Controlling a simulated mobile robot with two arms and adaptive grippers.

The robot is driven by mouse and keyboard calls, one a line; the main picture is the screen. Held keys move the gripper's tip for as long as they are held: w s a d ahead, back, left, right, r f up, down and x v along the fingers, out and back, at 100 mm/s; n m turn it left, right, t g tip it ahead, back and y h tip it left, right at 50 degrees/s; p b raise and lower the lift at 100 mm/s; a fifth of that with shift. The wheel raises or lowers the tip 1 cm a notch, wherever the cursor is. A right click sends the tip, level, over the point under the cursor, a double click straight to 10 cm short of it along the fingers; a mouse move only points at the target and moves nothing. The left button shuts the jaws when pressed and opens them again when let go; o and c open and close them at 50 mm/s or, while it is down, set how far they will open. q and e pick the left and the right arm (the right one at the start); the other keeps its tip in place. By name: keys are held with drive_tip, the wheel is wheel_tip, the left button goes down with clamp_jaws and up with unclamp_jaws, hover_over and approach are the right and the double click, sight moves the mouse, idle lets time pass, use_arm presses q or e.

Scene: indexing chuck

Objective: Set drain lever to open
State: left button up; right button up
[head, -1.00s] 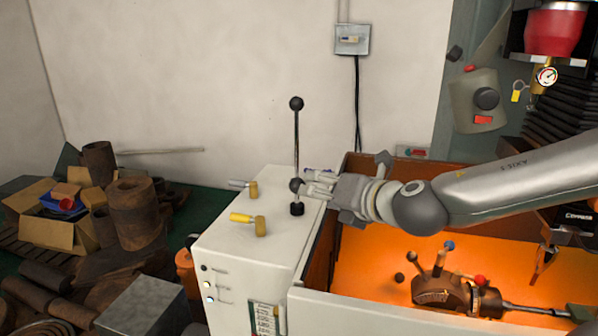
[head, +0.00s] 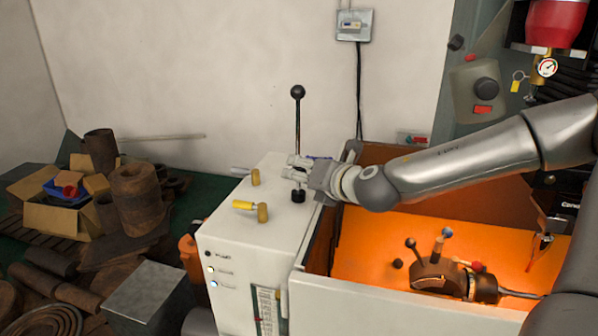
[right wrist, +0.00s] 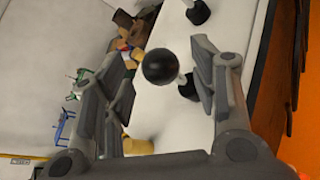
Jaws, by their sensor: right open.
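A white cabinet (head: 235,222) carries several levers on its top. A tall upright lever (head: 298,120) with a black ball knob stands towards the back. Two handles with brass-coloured bodies stand left of it: a yellow-gripped handle (head: 244,205) in front and a paler-gripped handle (head: 241,170) behind. Which one is the drain lever I cannot tell. My right gripper (head: 288,167) is open at the tall lever's lower part and points left. In the right wrist view, a black ball knob (right wrist: 168,65) shows between the open fingers (right wrist: 163,52), with no clear contact. My left gripper is not in view.
An orange-lit tray (head: 370,245) with a brown chuck (head: 435,272) lies right of the cabinet, below my right arm. Boxes and rusty pipe pieces (head: 138,198) fill the left. A wall switch box (head: 354,24) hangs behind.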

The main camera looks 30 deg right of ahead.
drive_tip(key=shift+x, duration=0.85)
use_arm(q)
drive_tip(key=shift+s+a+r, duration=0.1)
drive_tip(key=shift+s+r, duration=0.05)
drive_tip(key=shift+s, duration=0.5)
use_arm(e)
drive_tip(key=shift+w+f, duration=0.15)
drive_tip(key=shift+w, duration=0.4)
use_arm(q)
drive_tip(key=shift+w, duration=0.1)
